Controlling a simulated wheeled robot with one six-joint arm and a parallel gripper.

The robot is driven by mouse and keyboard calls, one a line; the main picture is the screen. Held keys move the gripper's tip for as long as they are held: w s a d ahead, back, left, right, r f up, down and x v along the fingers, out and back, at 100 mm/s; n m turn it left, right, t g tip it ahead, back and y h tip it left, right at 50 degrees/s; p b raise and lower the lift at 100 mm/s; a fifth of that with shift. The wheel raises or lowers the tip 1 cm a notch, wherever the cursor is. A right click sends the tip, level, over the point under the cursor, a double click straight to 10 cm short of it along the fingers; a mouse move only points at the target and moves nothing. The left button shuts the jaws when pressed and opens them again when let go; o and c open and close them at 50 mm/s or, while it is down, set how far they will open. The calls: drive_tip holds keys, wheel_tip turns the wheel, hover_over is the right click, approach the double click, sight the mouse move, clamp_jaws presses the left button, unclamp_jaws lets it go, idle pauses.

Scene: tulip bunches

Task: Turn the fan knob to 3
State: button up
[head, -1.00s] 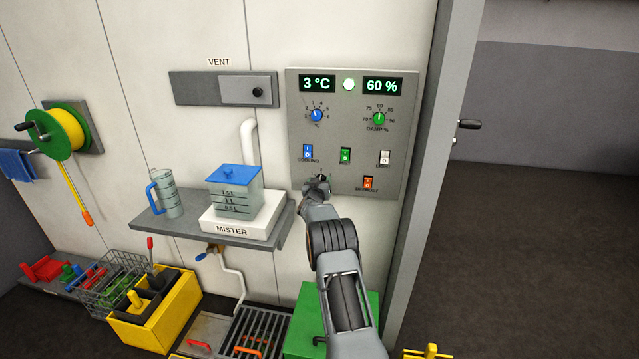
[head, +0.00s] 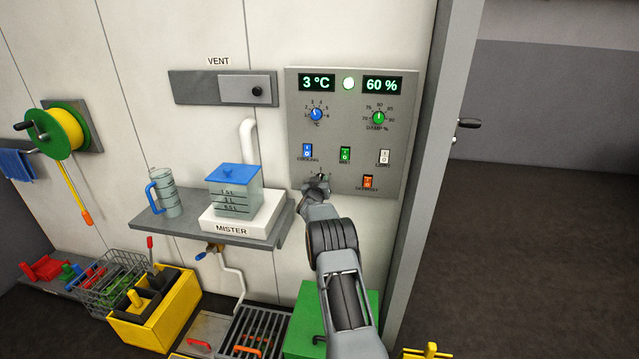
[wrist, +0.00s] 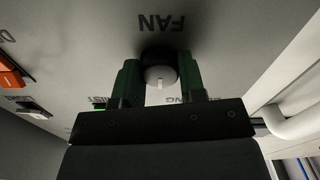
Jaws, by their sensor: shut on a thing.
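The fan knob (wrist: 160,75) is a round dark knob with a pale cap and a white pointer mark, under the upside-down word FAN in the wrist view. The pointer aims toward the bottom of that view. My gripper (wrist: 158,85) has its two green fingers on either side of the knob, shut on it. In the head view my gripper (head: 317,188) reaches the lower left of the grey control panel (head: 330,130) and covers most of the knob. The knob's number scale is too hidden to read.
Above the knob are the blue cooling switch (head: 307,151), a green switch (head: 345,154) and the blue temperature dial (head: 316,114). The orange defrost switch (head: 368,182) is to the right. The mister shelf (head: 270,240) stands close on the left of my arm.

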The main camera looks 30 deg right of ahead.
drive_tip(key=shift+m+b, duration=5.35)
drive_tip(key=shift+m, duration=0.55)
drive_tip(key=shift+r, duration=0.1)
drive_tip(key=o, duration=0.9)
drive_tip(key=shift+a, duration=0.1)
drive_tip(key=b+v, duration=0.2)
drive_tip(key=v, duration=1.1)
drive_tip(key=shift+s+a+b, duration=0.2)
drive_tip(key=shift+s+b, duration=0.1)
drive_tip(key=shift+b, duration=0.05)
